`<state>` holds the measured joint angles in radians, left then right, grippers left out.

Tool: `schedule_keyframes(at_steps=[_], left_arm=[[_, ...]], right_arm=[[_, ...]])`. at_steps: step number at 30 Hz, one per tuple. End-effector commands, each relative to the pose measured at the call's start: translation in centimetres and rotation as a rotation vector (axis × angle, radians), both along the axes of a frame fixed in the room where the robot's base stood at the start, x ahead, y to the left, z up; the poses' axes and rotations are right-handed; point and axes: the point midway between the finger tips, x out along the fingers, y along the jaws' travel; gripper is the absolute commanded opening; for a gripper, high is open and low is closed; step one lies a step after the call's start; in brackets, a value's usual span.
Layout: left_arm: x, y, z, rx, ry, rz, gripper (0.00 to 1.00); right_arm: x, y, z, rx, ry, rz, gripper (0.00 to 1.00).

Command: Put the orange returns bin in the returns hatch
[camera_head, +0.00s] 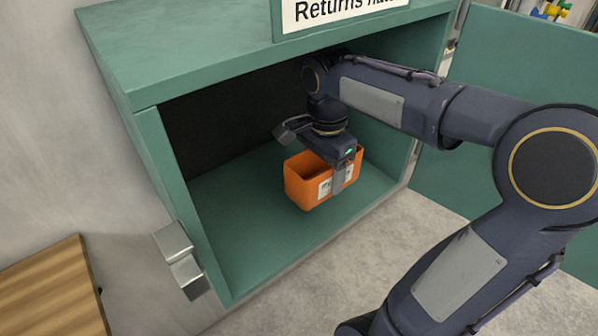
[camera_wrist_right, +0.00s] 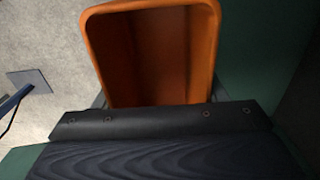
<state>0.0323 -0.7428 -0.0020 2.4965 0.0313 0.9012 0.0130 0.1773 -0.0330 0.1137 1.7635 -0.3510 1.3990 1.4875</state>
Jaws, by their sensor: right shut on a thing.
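The orange returns bin (camera_head: 304,184) is inside the green returns hatch (camera_head: 245,262), upright near the middle of its floor, with a white label on its front. I cannot tell whether its base touches the floor. My right gripper (camera_head: 340,176) reaches into the hatch from the right and is shut on the bin's near wall. In the right wrist view the open top of the bin (camera_wrist_right: 152,50) shows, empty inside, above the dark gripper body; the fingertips are hidden there. My left gripper is not in view.
The hatch door (camera_head: 465,150) stands open on the right. A sign (camera_head: 335,12) sits on top of the hatch. Metal latch blocks (camera_head: 180,260) are on its left edge. A wooden surface (camera_head: 50,290) is at the lower left. The hatch floor left of the bin is clear.

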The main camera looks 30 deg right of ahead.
Motion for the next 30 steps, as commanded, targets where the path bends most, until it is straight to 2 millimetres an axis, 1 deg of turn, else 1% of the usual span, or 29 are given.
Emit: schedule_keyframes(at_steps=[1, 3, 9, 12, 19, 24, 27, 30], left_arm=[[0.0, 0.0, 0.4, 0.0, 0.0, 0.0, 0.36], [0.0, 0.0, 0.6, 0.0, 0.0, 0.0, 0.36], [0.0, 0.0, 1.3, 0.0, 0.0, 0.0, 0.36], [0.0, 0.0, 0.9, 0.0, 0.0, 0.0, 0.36], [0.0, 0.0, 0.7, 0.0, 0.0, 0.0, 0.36], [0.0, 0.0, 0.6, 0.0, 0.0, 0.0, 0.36], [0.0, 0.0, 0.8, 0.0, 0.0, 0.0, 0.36], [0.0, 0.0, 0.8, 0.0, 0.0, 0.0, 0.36]], right_arm=[[1.4, 0.2, 0.1, 0.002, 0.003, 0.004, 0.4], [3.0, 0.3, 0.1, 0.002, 0.002, 0.002, 0.4], [7.0, 0.6, 0.1, 0.001, 0.001, 0.002, 0.4], [6.8, 0.5, -1.8, 0.001, 0.003, -0.001, 0.4], [6.8, 0.5, -3.7, 0.001, 0.002, -0.001, 0.4], [6.7, 0.5, -6.2, 0.001, 0.003, 0.0, 0.4], [7.1, 0.6, -6.9, 0.001, 0.001, 0.0, 0.4], [7.2, 0.6, -7.0, 0.001, -0.001, 0.0, 0.4]])
